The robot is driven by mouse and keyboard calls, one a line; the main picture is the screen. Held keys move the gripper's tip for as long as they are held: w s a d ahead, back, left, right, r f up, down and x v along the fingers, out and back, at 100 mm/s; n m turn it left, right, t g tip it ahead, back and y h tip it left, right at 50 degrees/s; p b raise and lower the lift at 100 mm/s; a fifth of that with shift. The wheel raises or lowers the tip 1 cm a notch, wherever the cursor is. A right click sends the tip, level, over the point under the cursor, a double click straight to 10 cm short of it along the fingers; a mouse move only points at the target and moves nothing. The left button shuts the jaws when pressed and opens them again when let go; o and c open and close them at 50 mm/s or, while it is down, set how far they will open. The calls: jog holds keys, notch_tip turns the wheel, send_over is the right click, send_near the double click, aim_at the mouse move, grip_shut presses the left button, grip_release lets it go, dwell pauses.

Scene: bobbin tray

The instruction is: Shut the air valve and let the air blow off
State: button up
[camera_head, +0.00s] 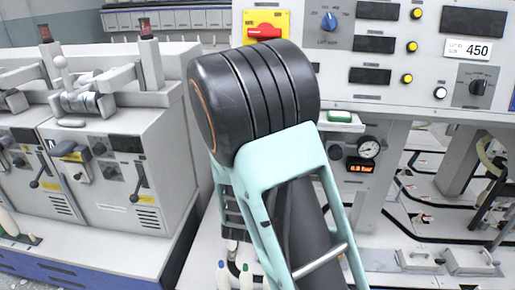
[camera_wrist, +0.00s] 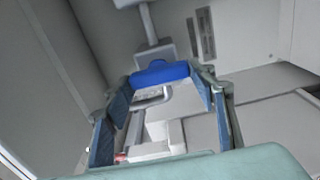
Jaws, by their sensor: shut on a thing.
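In the wrist view my gripper (camera_wrist: 163,82) has its two fingers on either side of a blue handle (camera_wrist: 160,72), which looks like the air valve's handle. The fingers are shut on it, and the handle spans the gap between the fingertips. Below it, between the fingers, are pale grey blocks and a thin metal loop. In the head view my arm hides the gripper and the handle. A round pressure gauge (camera_head: 368,147) shows on the machine right of my arm. Under it a small display (camera_head: 360,168) glows orange, apparently about 6.8 bar.
A control panel (camera_head: 360,95) with a red switch on a yellow plate (camera_head: 264,27) and a blue knob (camera_head: 329,20) stands behind my arm. Grey machines (camera_head: 110,180) with levers fill the left. In the wrist view, grey walls stand close around the gripper.

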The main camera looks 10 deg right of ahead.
jog(key=shift+r, duration=0.1)
dwell(0.4)
jog(key=o, duration=1.2)
jog(key=shift+c, duration=0.2)
jog(key=v, duration=0.7)
jog(key=shift+s, duration=0.2)
